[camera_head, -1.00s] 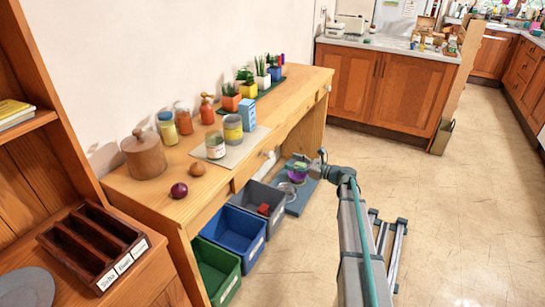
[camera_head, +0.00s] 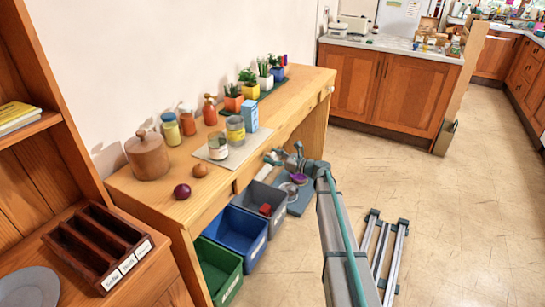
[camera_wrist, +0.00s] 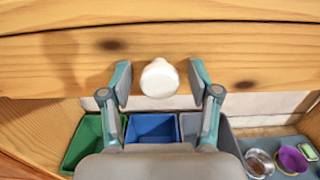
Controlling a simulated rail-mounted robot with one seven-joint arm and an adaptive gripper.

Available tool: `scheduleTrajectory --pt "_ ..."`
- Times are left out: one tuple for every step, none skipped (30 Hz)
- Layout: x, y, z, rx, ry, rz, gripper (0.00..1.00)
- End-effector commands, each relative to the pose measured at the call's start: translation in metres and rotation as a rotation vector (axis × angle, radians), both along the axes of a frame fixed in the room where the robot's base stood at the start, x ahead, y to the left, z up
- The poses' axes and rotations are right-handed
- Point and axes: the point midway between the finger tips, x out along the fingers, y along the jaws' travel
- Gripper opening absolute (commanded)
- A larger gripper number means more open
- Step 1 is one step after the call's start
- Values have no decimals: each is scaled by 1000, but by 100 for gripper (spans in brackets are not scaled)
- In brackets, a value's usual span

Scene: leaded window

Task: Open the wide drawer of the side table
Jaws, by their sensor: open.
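The side table (camera_head: 222,172) is a long wooden table along the wall. In the wrist view its wooden drawer front (camera_wrist: 60,68) runs across the picture, with a round white knob (camera_wrist: 160,78) near the middle. My gripper (camera_wrist: 160,82) is open, one finger to the left of the knob and one to the right. Gaps show between the knob and both fingers. The drawer front looks flush with the table.
Under the table stand a green bin (camera_head: 222,268), a blue bin (camera_head: 236,233) and a grey bin (camera_head: 258,198), beside a blue mat (camera_head: 303,197) with bowls. Jars and potted plants stand on the tabletop. A metal rack (camera_head: 386,250) lies on the open floor at right.

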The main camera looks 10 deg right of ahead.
Motion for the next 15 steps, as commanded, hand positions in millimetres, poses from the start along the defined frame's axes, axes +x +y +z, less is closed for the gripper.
scheduleTrajectory --pt "1 1 0 0 0 0 62" --pt "1 2 0 0 0 0 62" --pt "1 2 0 0 0 0 62" --pt "1 2 0 0 0 0 62" --pt "1 2 0 0 0 0 62" --pt "1 2 0 0 0 0 62" --pt "1 2 0 0 0 0 62" --pt "1 2 0 0 0 0 62" --pt "1 2 0 0 0 0 58" --pt "1 2 0 0 0 0 53" --pt "1 1 0 0 0 0 48" --pt "1 1 0 0 0 0 42" --pt "1 1 0 0 0 0 37" --pt "1 1 0 0 0 0 32" --pt "1 1 0 0 0 0 25"
